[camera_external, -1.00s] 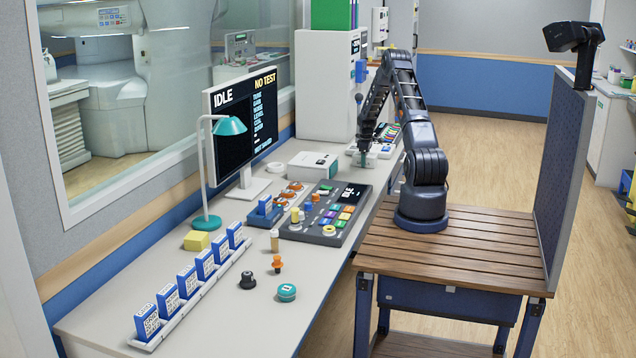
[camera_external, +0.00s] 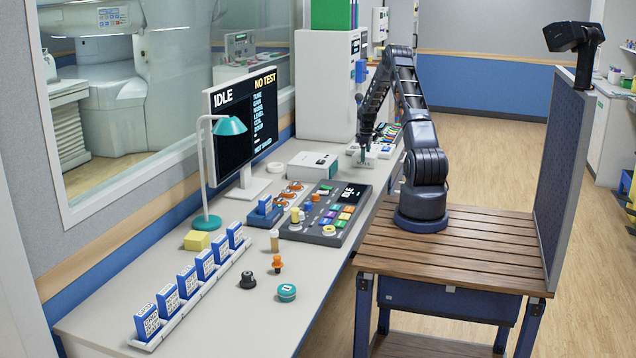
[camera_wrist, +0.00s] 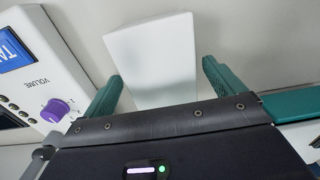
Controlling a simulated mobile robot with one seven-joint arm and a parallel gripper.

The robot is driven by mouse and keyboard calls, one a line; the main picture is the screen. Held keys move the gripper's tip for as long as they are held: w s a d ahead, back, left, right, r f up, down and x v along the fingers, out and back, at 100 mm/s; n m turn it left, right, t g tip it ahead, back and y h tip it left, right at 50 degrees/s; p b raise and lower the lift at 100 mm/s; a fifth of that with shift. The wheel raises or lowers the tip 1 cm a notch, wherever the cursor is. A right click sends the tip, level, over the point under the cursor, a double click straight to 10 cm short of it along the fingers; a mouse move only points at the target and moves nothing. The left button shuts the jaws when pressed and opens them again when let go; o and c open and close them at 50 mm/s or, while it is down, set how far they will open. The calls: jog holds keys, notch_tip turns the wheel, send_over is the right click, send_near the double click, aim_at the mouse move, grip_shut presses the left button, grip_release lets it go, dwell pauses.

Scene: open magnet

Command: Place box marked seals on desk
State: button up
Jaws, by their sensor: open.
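My gripper (camera_external: 362,158) is low over the far part of the desk (camera_external: 245,320). In the wrist view, my gripper (camera_wrist: 161,76) is open, with one teal finger on each side of a plain white box (camera_wrist: 152,48). The near part of this box is hidden behind my gripper, and no marking shows on its visible face.
A device with a purple volume knob (camera_wrist: 55,110) stands left of my gripper in the wrist view. A teal and white object (camera_wrist: 298,105) is at right. A control panel (camera_external: 335,212), monitor (camera_external: 240,125) and lamp (camera_external: 228,126) occupy the desk; its near right part is fairly clear.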

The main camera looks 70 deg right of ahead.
notch_tip(320, 180, up, 9)
jog(key=w+a+r, duration=0.5)
jog(key=a+r, duration=0.3)
jog(key=w+a+r, duration=0.5)
jog(key=a+r, duration=0.2)
jog(key=a, duration=0.2)
jog(key=w+a+r+t+h, duration=0.1)
jog(key=a+r, duration=0.5)
jog(key=a, duration=0.5)
jog(key=a+r, duration=0.6)
jog(key=a, duration=0.5)
jog(key=s+a+r+t, duration=0.1)
jog(key=s+a+r, duration=0.15)
jog(key=a, duration=0.45)
jog(key=s+a+r, duration=0.2)
jog(key=s+a, duration=0.2)
jog(key=a, duration=0.3)
jog(key=s+a+r+t, duration=0.1)
jog(key=s+a+r, duration=0.15)
jog(key=a, duration=0.45)
jog(key=s+a+f+t+y, duration=0.1)
jog(key=s+a+f, duration=0.2)
jog(key=s+a, duration=0.9)
jog(key=s, duration=0.3)
jog(key=shift+s+a+f+t, duration=0.15)
jog(key=shift+s+a+t, duration=0.15)
